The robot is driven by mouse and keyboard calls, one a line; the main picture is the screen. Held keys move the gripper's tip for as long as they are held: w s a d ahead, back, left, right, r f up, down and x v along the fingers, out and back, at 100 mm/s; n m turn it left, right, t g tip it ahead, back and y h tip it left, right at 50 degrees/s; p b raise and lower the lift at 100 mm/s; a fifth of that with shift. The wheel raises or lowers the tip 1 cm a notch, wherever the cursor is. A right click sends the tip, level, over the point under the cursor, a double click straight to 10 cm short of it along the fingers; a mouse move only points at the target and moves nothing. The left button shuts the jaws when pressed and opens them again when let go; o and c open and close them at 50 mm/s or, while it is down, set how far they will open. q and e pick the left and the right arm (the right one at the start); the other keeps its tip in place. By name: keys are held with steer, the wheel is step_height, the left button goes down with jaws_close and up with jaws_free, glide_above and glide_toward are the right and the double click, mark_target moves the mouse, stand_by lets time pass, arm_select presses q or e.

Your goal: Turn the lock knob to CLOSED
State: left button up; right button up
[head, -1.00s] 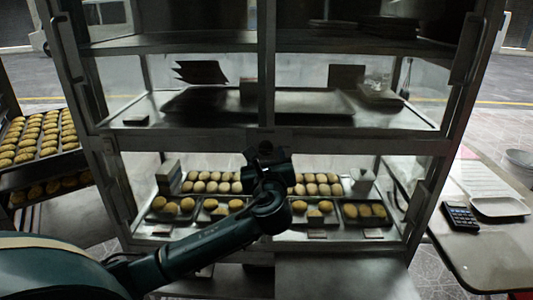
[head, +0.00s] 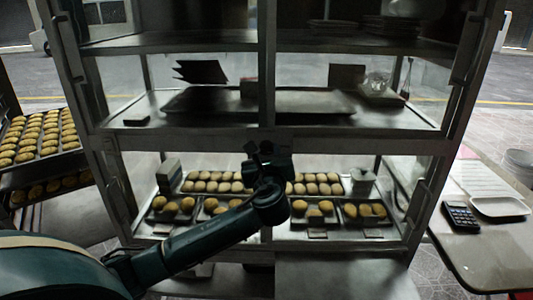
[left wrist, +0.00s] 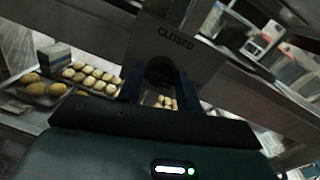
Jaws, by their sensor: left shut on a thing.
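The lock knob (left wrist: 160,70) is dark and round. It sits on a plate (left wrist: 172,48) marked CLOSED, seen tilted in the left wrist view. In the head view the plate is on the cabinet's middle crossbar, mostly hidden behind my gripper. My left gripper (left wrist: 160,90) has its two fingers on either side of the knob and is shut on it. In the head view this gripper (head: 266,154) is in front of the central post. How far the knob is turned is too dark to tell. My right gripper is not in view.
The glass-fronted cabinet (head: 190,145) holds trays of pastries (head: 215,187) on its lower shelf. A rack of pastries (head: 40,145) stands at the left. A table (head: 480,250) with a calculator (head: 461,216) and a white tray (head: 499,207) stands at the right.

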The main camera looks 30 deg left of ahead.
arm_select(q)
steer(key=shift+c, duration=0.2)
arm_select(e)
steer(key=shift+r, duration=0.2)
arm_select(q)
steer(key=shift+r+n+p, duration=0.1)
steer(key=shift+n+p, duration=0.55)
steer(key=shift+n, duration=0.45)
steer(key=n+p, duration=0.1)
steer(key=n, duration=0.3)
steer(key=shift+h, duration=0.3)
steer(key=n+p, duration=0.1)
steer(key=n, duration=0.2)
steer(key=shift+n+h, duration=0.3)
steer(key=shift+n, duration=0.9)
steer(key=n, duration=0.3)
steer(key=shift+a+n+h, duration=0.1)
steer(key=shift+n+h, duration=0.2)
steer(key=shift+n, duration=0.8)
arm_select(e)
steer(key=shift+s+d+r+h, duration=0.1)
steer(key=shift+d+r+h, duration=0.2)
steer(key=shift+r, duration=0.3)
arm_select(q)
steer(key=shift+r, duration=0.1)
steer(key=o, duration=0.9)
steer(key=shift+s, duration=0.1)
